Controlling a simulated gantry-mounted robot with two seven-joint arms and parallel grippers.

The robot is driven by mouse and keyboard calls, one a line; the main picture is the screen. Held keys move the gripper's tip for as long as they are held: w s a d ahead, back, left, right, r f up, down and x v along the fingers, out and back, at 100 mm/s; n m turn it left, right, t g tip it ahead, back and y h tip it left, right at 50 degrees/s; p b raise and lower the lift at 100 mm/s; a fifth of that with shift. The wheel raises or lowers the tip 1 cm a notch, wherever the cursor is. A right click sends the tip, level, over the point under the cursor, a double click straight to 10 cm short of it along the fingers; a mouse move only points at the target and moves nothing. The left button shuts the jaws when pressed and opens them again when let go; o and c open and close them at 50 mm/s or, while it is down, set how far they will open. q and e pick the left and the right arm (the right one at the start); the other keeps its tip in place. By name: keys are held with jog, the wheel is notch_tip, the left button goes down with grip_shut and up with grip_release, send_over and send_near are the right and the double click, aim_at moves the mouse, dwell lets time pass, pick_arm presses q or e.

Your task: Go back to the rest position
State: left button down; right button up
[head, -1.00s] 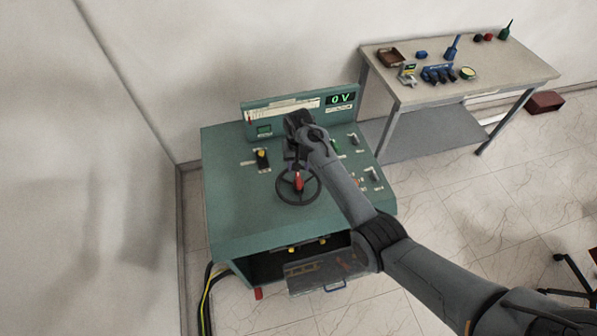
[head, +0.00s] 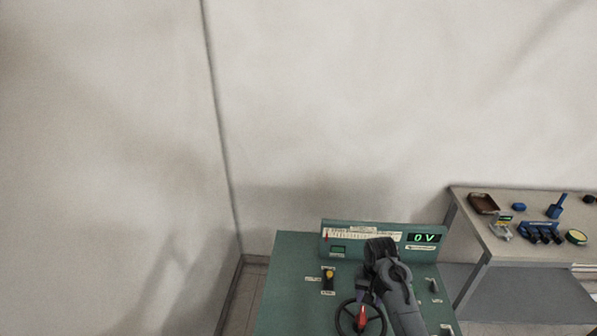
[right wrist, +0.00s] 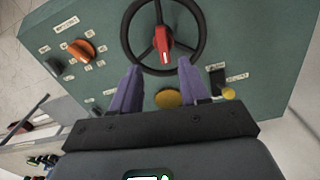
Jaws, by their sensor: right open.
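My right arm reaches over a green control console (head: 290,285). In the right wrist view my right gripper (right wrist: 160,85) has its two purple fingers spread apart with nothing between them. Past the fingertips is a black handwheel (right wrist: 200,48) with a red handle (right wrist: 163,42) at its hub. The handwheel also shows in the head view (head: 342,318), close to the gripper and partly cut off by the lower edge. Whether the fingers touch the panel cannot be told. My left gripper is not in view.
The console has a display (head: 424,238) reading 0 V and a yellow-topped switch (head: 328,278). An orange knob (right wrist: 80,50) is on its panel. At the right, a table (head: 475,235) holds a brown tray (head: 483,203) and small blue parts. Walls stand behind and to the left.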

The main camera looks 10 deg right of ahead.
jog(key=s+f+g+p, duration=0.2)
jog(key=s+f, duration=0.6)
jog(key=s, duration=0.4)
jog(key=s+f+g+p, duration=0.2)
jog(key=s+f, duration=0.6)
jog(key=s, duration=0.4)
jog(key=s+a+r+n+t+h+p, duration=0.15)
jog(key=s+r, duration=0.25)
jog(key=s, duration=0.4)
jog(key=s+a+r+n+t+y+p, duration=0.1)
jog(key=s+a+r+n+p, duration=0.2)
jog(key=s, duration=0.5)
jog(key=w+a+r+n+t, duration=0.1)
jog(key=w+r+t, duration=0.1)
jog(key=r, duration=0.6)
jog(key=w+a+r+n+t+b, duration=0.1)
jog(key=w+a+r+t, duration=0.1)
jog(key=r, duration=0.5)
jog(key=shift+w+r+t, duration=0.35)
jog(key=shift+w+t, duration=0.1)
jog(key=shift+t, duration=0.2)
